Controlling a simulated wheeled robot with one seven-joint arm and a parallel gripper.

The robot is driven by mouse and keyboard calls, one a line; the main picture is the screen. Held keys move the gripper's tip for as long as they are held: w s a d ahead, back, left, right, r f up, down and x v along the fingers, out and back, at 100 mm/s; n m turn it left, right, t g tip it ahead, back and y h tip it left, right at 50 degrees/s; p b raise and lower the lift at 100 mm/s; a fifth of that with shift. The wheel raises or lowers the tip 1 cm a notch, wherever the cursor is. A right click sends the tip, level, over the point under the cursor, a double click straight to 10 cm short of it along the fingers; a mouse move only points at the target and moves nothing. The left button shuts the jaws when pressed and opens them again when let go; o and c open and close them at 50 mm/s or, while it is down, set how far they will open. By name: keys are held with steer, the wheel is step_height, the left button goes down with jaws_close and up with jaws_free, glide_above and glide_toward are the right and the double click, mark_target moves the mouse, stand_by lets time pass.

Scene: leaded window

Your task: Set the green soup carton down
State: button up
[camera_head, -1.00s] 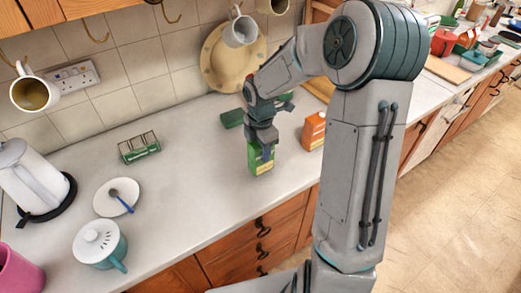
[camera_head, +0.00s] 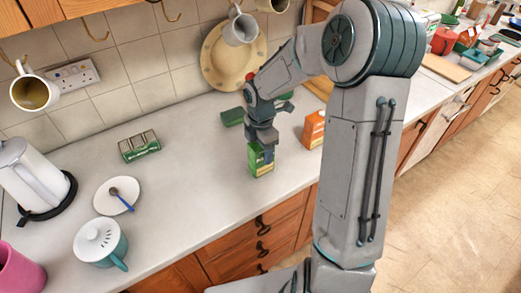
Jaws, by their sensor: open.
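The green soup carton (camera_head: 261,166) stands upright on the grey worktop (camera_head: 205,190), near its front edge. My gripper (camera_head: 262,154) is right above the carton, pointing down, with its fingers at the carton's upper part. The jaws are open, and the fingers hide some of the carton's top. I cannot tell whether a finger still touches it.
An orange carton (camera_head: 313,130) stands to the right, and a green item (camera_head: 232,117) lies behind. Worktop left of the carton is clear.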

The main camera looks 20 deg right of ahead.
step_height(320, 180, up, 11)
steer(key=shift+r+b, duration=0.15)
steer(key=shift+b, duration=0.5)
steer(key=s+r+m+t, duration=0.2)
steer(key=s+m, duration=0.8)
steer(key=s+r+m+t, duration=0.2)
steer(key=s+m, duration=0.9)
steer(key=shift+r+m, duration=0.25)
steer(key=shift+m, duration=0.05)
steer(key=shift+s+f, duration=0.1)
